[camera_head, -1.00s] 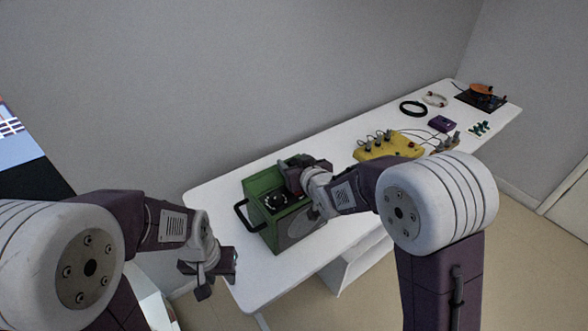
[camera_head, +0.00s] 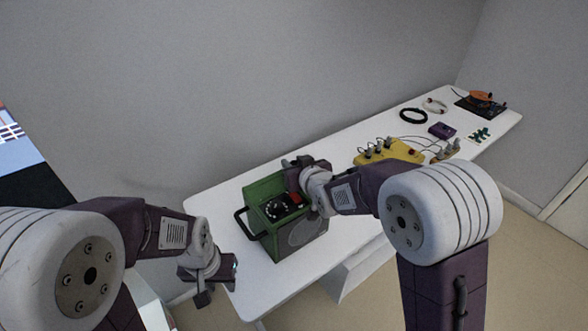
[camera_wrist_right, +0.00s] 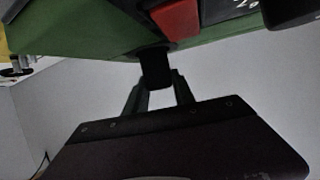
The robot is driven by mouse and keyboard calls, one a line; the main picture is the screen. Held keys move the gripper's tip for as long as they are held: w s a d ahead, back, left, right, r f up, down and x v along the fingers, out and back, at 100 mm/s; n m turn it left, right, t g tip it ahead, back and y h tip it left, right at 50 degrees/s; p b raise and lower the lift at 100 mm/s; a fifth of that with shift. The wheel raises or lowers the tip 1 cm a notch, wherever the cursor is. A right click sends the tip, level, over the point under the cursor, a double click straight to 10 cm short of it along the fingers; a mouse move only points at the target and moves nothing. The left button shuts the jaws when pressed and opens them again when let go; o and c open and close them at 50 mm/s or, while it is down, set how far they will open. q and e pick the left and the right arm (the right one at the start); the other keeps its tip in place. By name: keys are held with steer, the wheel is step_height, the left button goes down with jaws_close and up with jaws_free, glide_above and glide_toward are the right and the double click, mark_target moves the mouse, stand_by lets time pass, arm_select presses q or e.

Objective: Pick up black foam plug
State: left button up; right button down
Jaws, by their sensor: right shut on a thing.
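A green speaker box (camera_head: 265,190) with a black handle, dark knobs and a round front grille stands on the white table. My right gripper (camera_head: 298,168) is at the box's upper back edge in the head view, its fingertips largely hidden. In the right wrist view, its two fingers (camera_wrist_right: 158,88) are shut on a small black block, the black foam plug (camera_wrist_right: 156,66), beside the green box wall. I cannot tell whether the plug still touches the box. My left gripper (camera_head: 218,284) hangs empty left of the table's front corner; its jaw opening is unclear.
The grey wall is behind. The table's near left end (camera_head: 222,210) is bare.

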mark_target(294, 163)
step_height(294, 163, up, 16)
steer(key=p, duration=0.3)
